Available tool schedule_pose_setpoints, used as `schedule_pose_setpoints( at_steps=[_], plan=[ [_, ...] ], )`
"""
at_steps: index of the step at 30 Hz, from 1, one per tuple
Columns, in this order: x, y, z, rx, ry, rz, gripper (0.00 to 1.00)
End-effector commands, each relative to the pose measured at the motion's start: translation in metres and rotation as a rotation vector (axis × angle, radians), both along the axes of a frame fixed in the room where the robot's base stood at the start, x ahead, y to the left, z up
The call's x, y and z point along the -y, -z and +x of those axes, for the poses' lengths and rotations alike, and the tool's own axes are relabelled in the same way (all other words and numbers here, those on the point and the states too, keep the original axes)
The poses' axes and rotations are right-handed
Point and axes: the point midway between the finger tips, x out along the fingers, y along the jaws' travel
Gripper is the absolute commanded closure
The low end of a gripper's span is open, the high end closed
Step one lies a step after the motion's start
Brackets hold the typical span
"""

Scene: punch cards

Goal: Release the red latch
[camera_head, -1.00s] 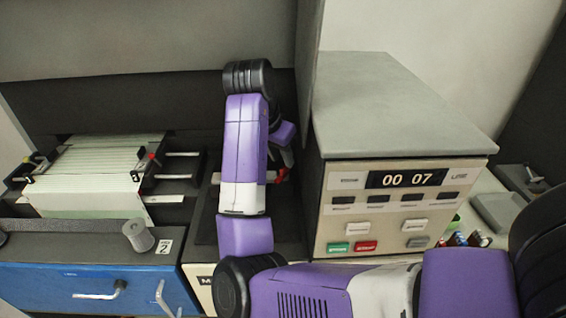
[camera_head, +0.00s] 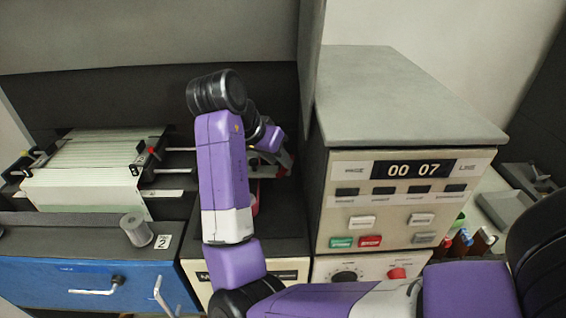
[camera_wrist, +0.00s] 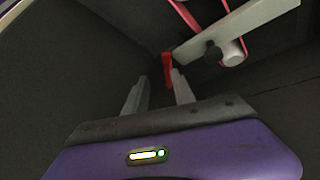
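In the wrist view a small upright red lever (camera_wrist: 167,70), which looks like the red latch, stands at the end of a pale metal bar. My gripper (camera_wrist: 158,84) is open, its two grey fingers apart with nothing visible between them. The lever is just beyond the fingertips, nearer the right finger; I cannot tell whether they touch. In the head view my purple arm hides most of the gripper and the latch area, in the dark bay left of the control box.
The pale bar (camera_wrist: 240,28) carries a black knob (camera_wrist: 212,54) and a white cylinder (camera_wrist: 232,52). Dark walls surround the bay. The control box (camera_head: 405,210) stands to the right. A card stack (camera_head: 85,190) and a blue drawer front (camera_head: 60,285) are to the left.

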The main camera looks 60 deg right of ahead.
Motion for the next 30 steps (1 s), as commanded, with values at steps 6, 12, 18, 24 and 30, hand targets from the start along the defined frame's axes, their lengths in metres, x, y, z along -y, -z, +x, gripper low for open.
schedule_pose_setpoints(
  at_steps=[6, 12, 18, 24, 30],
  plan=[
    [-0.018, 0.035, -0.002, -0.077, -0.036, -0.332, 0.69],
    [-0.034, 0.017, 0.009, 0.021, -0.028, -0.587, 0.69],
    [-0.025, 0.011, 0.011, 0.081, 0.015, -0.622, 0.69],
    [0.001, 0.02, 0.007, 0.079, 0.017, -0.62, 0.69],
    [0.028, 0.032, 0.004, 0.078, 0.016, -0.619, 0.69]
  ],
)
